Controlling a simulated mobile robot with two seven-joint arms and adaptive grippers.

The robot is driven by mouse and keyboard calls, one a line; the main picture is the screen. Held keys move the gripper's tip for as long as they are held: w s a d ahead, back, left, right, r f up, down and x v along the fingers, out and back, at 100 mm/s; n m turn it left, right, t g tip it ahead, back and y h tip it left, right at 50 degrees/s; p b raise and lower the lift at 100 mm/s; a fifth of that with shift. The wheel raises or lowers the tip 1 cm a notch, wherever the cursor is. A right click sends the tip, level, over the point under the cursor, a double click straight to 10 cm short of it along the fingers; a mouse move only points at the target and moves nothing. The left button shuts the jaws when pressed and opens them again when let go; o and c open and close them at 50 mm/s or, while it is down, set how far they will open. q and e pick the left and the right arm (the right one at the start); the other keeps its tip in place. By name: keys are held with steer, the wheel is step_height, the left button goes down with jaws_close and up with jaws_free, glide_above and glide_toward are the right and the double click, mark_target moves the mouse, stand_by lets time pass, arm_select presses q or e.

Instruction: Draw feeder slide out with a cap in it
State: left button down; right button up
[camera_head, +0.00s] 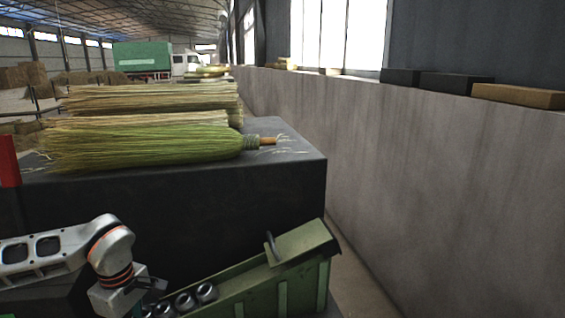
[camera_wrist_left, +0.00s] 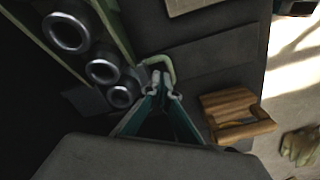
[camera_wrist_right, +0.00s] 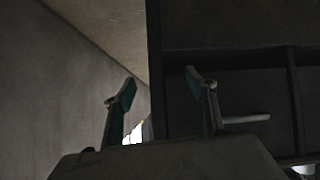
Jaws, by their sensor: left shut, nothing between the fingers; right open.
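The green feeder (camera_head: 275,280) slopes across the bottom of the head view, with a short upright bar (camera_head: 271,247) at its raised end. Several grey metal caps (camera_head: 206,292) lie in a row at its low end. In the left wrist view the ring-like caps (camera_wrist_left: 103,71) line up at upper left. My left gripper (camera_wrist_left: 163,88) is shut and empty, its tips at a pale green hooked handle (camera_wrist_left: 160,64); I cannot tell whether they touch. I cannot make out a cap in the slide. My right gripper (camera_wrist_right: 163,88) is open and empty, away from the feeder.
Broom heads (camera_head: 150,145) lie on the dark bench (camera_head: 265,185) behind the feeder. A concrete wall (camera_head: 420,180) runs along the right. A wooden block-like object (camera_wrist_left: 235,112) is right of my left gripper. A pale bar (camera_wrist_right: 246,119) is beside my right gripper's right finger.

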steer(key=shift+s+f, duration=0.1)
arm_select(q)
steer(key=shift+f, duration=0.15)
stand_by(0.4)
steer(key=shift+f, duration=0.35)
steer(key=shift+f, duration=0.35)
arm_select(e)
steer(key=shift+f, duration=0.1)
